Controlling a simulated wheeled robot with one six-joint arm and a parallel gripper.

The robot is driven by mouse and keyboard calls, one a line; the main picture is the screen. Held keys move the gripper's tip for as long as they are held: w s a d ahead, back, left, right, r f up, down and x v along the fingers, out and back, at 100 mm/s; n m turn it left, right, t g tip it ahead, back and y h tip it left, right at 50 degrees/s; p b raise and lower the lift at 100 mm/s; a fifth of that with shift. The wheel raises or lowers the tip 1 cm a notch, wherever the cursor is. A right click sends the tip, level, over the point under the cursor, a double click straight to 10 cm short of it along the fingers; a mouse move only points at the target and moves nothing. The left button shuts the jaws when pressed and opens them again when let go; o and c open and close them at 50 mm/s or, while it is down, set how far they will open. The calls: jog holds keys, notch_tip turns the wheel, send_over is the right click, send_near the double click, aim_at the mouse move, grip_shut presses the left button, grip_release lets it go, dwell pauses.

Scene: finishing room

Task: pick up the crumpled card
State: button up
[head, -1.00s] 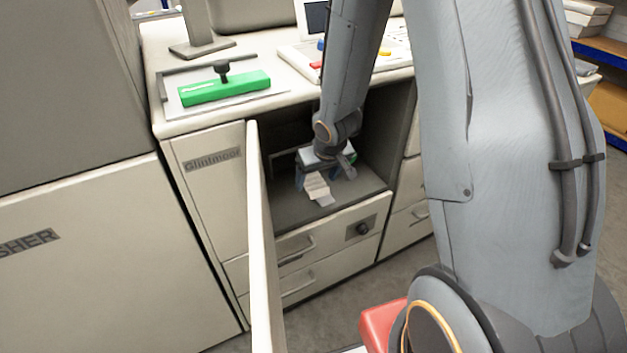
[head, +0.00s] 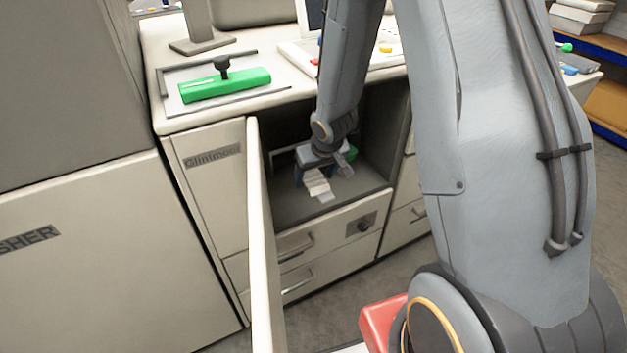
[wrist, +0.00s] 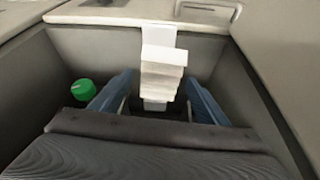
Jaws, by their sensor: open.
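The crumpled card (head: 317,184) is a pale, pleated strip on the floor of the open cabinet compartment. In the wrist view the card (wrist: 163,68) runs between my two blue fingers, with bare space on both sides. Its near end is partly hidden behind the dark edge of my gripper. My gripper (head: 321,174) is inside the compartment, over the back part of the card. It also shows in the wrist view (wrist: 160,98), with its fingers spread apart and not visibly touching the card.
A green object (wrist: 83,90) lies beside my left finger in the wrist view. The compartment walls are close around my gripper. An open door (head: 262,230) stands at the compartment's left.

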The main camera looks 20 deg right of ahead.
jog(key=c, duration=1.1)
